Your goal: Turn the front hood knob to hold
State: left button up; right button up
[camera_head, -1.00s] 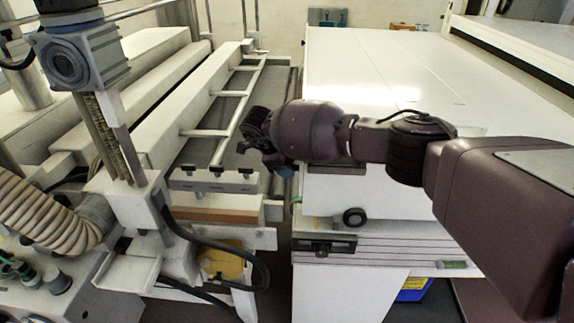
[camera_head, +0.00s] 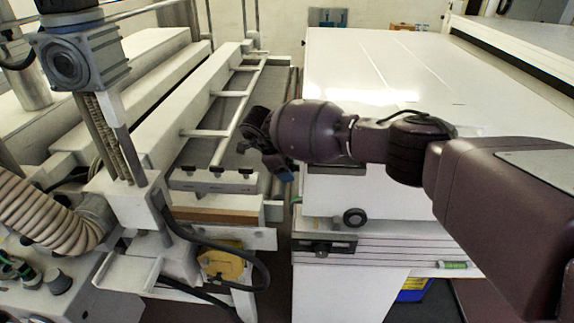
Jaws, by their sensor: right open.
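A round black knob (camera_head: 354,217) with a pale centre sits on the front face of the white hood (camera_head: 335,197), near its left end. I cannot read its setting. My right arm reaches in from the right across the hood. My right gripper (camera_head: 283,172) is at the hood's left front corner, above and to the left of the knob and apart from it. The gripper is open, pointing down and partly hidden by its own wrist. I see nothing between its fingers. My left gripper is not in view.
A conveyor with white rails (camera_head: 212,122) runs along the left, with a narrow gap beside the hood. A ribbed hose (camera_head: 42,208) and a black cable (camera_head: 262,268) are at the lower left.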

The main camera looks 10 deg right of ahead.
pick_arm(q)
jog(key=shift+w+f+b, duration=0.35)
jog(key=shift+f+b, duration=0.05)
jog(key=shift+b, duration=0.55)
pick_arm(e)
jog(key=v, duration=1.1)
jog(key=shift+d, duration=0.1)
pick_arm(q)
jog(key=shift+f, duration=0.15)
pick_arm(e)
jog(key=w+d+f+g, duration=0.1)
jog(key=d+f, duration=0.3)
jog(key=f, duration=0.6)
jog(key=shift+w+d+y, duration=0.3)
jog(key=shift+w+d, duration=0.1)
jog(key=shift+w, duration=0.05)
jog(key=shift+c, duration=0.5)
